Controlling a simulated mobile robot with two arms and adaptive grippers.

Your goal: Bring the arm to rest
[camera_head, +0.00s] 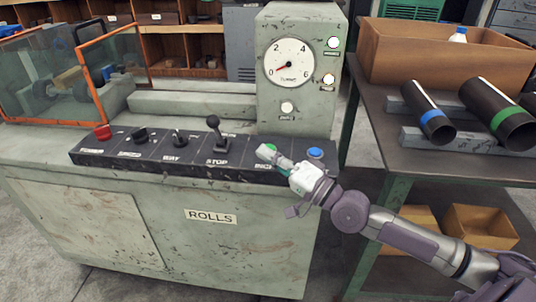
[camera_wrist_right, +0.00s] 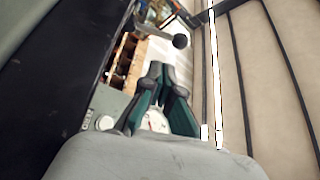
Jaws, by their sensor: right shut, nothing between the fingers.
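My right arm (camera_head: 405,230) comes in from the lower right and reaches over the front edge of the machine's dark control panel (camera_head: 242,165). My right gripper (camera_head: 266,153) is shut and empty, with its fingertips by the green button (camera_head: 271,147). I cannot tell whether it touches the button. In the right wrist view the dark green fingers (camera_wrist_right: 163,72) are together with nothing between them. My left gripper is not in view.
The panel also has a black lever (camera_head: 215,135), a blue button (camera_head: 315,153) and a red knob (camera_head: 103,132). A gauge (camera_head: 290,62) stands behind. At right, a table (camera_head: 400,155) holds pipes (camera_head: 428,112) and a wooden box (camera_head: 440,55).

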